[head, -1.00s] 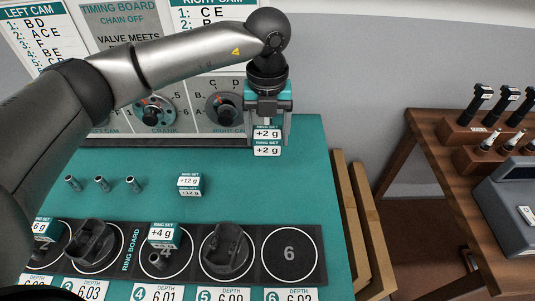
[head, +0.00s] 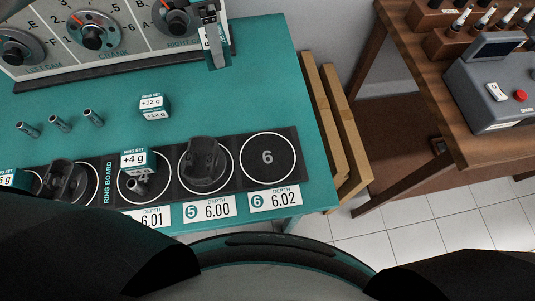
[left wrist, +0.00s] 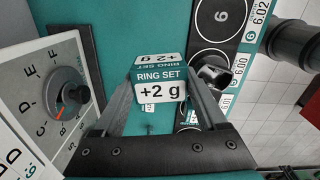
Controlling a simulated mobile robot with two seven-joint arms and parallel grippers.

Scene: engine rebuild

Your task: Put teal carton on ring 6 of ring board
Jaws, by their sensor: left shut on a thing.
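My left gripper (head: 214,45) is at the top of the head view, by the right end of the timing board. It is shut on a teal carton with a white "+2 g" label (left wrist: 160,92), which shows between the fingers in the left wrist view. In the head view the carton is mostly hidden by the gripper. Ring 6 (head: 267,158) is an empty white circle at the right end of the black ring board (head: 222,195). It also shows in the left wrist view (left wrist: 222,16), apart from the carton. My right gripper is not in view.
Another teal carton, "+12 g" (head: 152,107), stands on the teal table (head: 262,90). A "+4 g" carton (head: 135,160) is at the ring beside ring 5, whose ring holds a dark piston (head: 203,160). Small metal pins (head: 60,123) lie at the left. A wooden bench (head: 425,90) stands at the right.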

